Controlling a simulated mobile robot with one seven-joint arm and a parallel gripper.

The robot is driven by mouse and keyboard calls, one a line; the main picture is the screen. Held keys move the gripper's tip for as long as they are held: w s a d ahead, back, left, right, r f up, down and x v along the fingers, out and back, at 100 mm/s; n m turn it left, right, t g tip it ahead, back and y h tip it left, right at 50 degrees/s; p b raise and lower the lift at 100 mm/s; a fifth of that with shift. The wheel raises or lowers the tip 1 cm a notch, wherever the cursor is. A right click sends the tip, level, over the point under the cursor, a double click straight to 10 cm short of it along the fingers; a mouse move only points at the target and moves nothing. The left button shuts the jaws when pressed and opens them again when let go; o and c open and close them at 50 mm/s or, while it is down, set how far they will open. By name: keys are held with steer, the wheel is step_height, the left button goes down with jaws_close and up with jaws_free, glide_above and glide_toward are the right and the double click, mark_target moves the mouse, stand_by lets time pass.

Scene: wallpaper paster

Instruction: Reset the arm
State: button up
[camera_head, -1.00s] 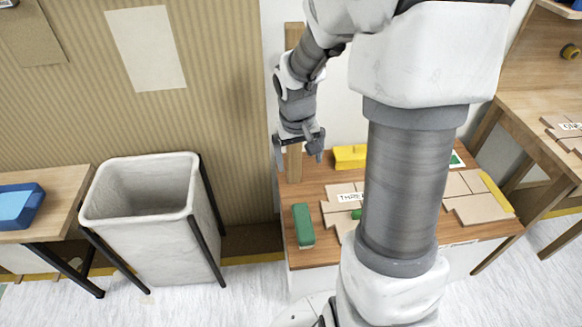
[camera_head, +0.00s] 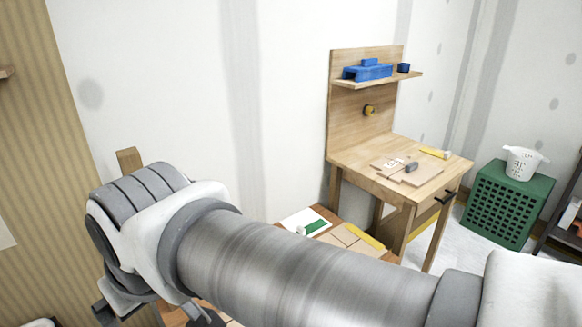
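My arm (camera_head: 290,262) stretches across the lower part of the head view, from the right edge to a bent joint at the left. Dark parts that may belong to my gripper (camera_head: 108,308) show at the bottom left below that joint. The rest is hidden by the arm or cut off by the frame edge, so I cannot see its fingertips or whether it holds anything.
Behind my arm is a low worktable with board pieces (camera_head: 342,238) and a white and green card (camera_head: 306,222). A wooden desk (camera_head: 365,160) with a shelf (camera_head: 380,80) stands beyond.

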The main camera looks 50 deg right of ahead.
step_height(320, 180, up, 12)
steer(key=p, duration=1.3)
steer(key=shift+s+r, duration=0.2)
steer(key=shift+s, duration=0.1)
steer(key=shift+a, duration=0.1)
